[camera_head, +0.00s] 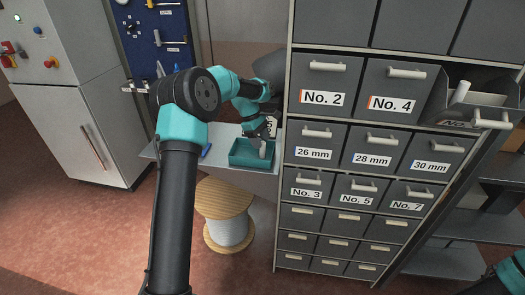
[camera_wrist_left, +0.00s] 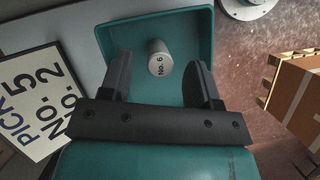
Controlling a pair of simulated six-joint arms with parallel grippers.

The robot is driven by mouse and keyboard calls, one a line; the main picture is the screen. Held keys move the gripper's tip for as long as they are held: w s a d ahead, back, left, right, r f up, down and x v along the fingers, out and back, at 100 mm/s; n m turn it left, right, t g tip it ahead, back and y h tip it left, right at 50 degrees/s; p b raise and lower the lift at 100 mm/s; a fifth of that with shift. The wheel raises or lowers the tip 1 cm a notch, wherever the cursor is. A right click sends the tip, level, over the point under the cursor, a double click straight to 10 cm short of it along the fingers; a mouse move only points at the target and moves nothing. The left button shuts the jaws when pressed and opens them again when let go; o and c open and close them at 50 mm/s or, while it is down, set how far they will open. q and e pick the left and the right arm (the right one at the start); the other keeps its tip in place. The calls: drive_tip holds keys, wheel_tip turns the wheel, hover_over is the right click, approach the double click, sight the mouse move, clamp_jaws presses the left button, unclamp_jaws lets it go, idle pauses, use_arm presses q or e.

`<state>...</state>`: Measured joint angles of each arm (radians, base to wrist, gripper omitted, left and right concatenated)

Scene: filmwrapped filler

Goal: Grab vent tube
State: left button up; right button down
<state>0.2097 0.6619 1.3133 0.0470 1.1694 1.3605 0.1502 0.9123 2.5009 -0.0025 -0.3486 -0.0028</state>
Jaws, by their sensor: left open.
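A pale grey cylinder marked No. 6 (camera_wrist_left: 160,52) is in a teal tray (camera_wrist_left: 203,30) in the left wrist view; I cannot tell for sure whether it is the vent tube. In the head view the cylinder (camera_head: 263,149) stands in the tray (camera_head: 240,162) on a grey shelf. My left gripper (camera_wrist_left: 160,72) is open, its fingers apart on either side of the cylinder in the picture, with no contact visible. In the head view my left gripper (camera_head: 259,131) is above the tray, partly hidden by its own wrist. Only part of my right arm shows at the lower right.
A drawer cabinet (camera_head: 317,135) stands right of the tray; its upper right drawer (camera_head: 470,105) is pulled out and holds pale items. A wooden spool (camera_head: 226,215) stands below the shelf. A sign reading PICK 5 (camera_wrist_left: 35,105) lies beside the tray. A cardboard box (camera_wrist_left: 297,95) is at right.

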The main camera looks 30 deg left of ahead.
use_arm(q)
drive_tip(key=shift+x, duration=1.1)
drive_tip(key=c, duration=1)
drive_tip(key=shift+r, duration=0.1)
drive_tip(key=shift+a+r, duration=0.25)
drive_tip(key=shift+r, duration=0.15)
wheel_tip(320, 180, up, 6)
drive_tip(key=shift+s+a+r, duration=0.1)
drive_tip(key=shift+r, duration=0.1)
drive_tip(key=s+a, duration=0.2)
drive_tip(key=a, duration=0.4)
drive_tip(key=s+a, duration=0.2)
drive_tip(key=a, duration=0.4)
drive_tip(key=s+a, duration=0.2)
drive_tip(key=a, duration=0.4)
drive_tip(key=shift+s+f, duration=0.2)
drive_tip(key=shift+s, duration=0.15)
